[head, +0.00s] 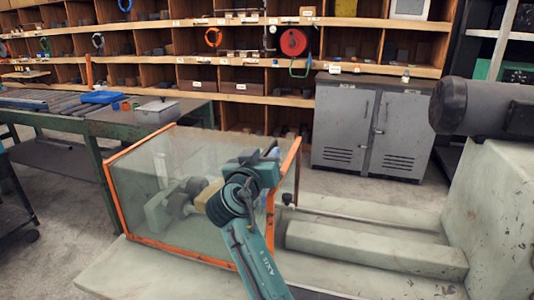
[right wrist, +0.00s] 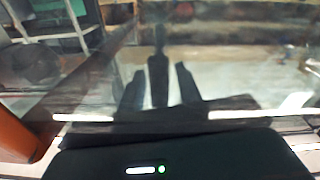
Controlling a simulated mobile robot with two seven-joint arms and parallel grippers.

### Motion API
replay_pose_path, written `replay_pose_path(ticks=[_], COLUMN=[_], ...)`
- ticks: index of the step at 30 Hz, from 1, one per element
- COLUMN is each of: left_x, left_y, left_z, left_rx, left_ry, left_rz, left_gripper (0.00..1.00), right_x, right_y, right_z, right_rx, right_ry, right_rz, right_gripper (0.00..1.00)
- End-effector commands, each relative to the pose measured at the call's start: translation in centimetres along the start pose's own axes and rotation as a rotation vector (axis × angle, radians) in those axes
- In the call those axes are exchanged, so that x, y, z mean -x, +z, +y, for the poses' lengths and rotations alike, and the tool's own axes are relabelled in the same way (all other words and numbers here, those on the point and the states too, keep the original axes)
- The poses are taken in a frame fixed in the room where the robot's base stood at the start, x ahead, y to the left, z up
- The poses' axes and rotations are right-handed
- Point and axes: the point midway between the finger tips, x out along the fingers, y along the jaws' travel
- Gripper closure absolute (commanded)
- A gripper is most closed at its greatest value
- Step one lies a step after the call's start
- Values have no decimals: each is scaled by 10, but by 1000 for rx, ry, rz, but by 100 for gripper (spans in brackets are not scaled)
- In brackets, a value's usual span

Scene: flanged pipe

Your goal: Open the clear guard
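The clear guard (head: 150,165) is a see-through box with orange edges standing on the pale machine bed. It appears closed over grey and tan machine parts (head: 172,205), seen through its panel. A small dark knob (head: 288,199) shows beside its right orange edge. My right gripper (head: 266,160) is at the guard's upper right part, close to that orange edge; whether it touches is unclear. In the right wrist view a clear panel with dark finger-like shapes, perhaps reflections, fills the middle, and an orange edge (right wrist: 14,135) shows at left. My left gripper is out of view.
A grey motor (head: 480,107) sits on the pale machine block at right. Pale rails (head: 375,248) run right of the guard. A grey cabinet (head: 345,125) and shelving stand behind. A green-framed workbench (head: 100,128) is at left. Open floor lies before the cabinet.

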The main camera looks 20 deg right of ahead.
Motion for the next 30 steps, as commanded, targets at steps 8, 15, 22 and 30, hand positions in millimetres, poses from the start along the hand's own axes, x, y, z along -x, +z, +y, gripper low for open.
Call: replay_pose_path(ticks=[8, 15, 22, 30], left_x=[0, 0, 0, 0], left_y=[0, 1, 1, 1], left_z=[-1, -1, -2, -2], left_rx=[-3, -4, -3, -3], left_ry=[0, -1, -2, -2], left_rz=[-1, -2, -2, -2], left_gripper=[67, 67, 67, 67], right_x=[0, 0, 0, 0], right_y=[0, 0, 0, 0], right_z=[0, 0, 0, 0], right_rx=[0, -1, -1, -1], right_ry=[0, -1, 0, 0], right_rz=[0, 0, 0, 0], right_gripper=[66, 84, 100, 100])
